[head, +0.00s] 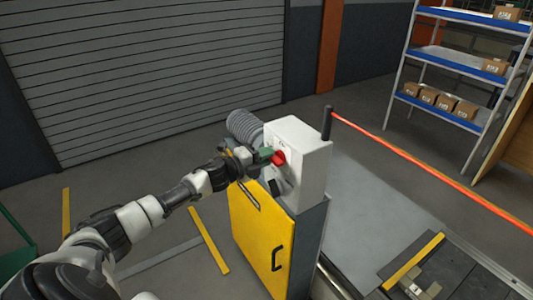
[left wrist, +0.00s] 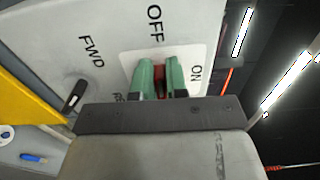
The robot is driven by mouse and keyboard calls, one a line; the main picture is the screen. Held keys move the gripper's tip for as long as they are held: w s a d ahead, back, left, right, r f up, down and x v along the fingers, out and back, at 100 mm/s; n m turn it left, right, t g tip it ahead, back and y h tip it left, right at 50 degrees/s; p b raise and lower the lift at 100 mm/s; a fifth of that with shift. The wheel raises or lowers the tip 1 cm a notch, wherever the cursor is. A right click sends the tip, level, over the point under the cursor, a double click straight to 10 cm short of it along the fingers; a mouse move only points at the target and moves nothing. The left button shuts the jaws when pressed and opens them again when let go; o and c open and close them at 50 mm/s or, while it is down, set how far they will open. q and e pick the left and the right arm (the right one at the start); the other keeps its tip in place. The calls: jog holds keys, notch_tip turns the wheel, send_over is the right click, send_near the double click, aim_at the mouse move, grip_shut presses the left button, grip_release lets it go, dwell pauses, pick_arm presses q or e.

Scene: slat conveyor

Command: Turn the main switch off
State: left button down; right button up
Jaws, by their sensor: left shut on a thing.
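The main switch is a red handle (head: 279,157) on the front of a white control box (head: 309,150). In the left wrist view the red handle (left wrist: 160,76) sits between the green fingertips of my left gripper (left wrist: 161,68), which is shut on it. The gripper (head: 267,154) also shows in the head view, reaching in from the left. A light plate behind the handle has OFF printed above and ON at the right. The fingers hide much of the handle, so I cannot tell which mark it points to. My right gripper is not in view.
A black selector knob (left wrist: 74,97) marked FWD is left of the switch. A yellow cabinet door (head: 258,236) is below the box. A black post (head: 327,123) with a red bar (head: 420,178) stands right of it. A shelf rack (head: 455,62) holds several cartons.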

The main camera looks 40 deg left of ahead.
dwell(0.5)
pick_arm(q)
jog(key=c, duration=1.1)
grip_release()
jog(key=shift+c, duration=0.2)
jog(key=b+v, duration=0.1)
jog(key=v, duration=1)
jog(key=shift+b, duration=0.4)
jog(key=shift+f, duration=0.1)
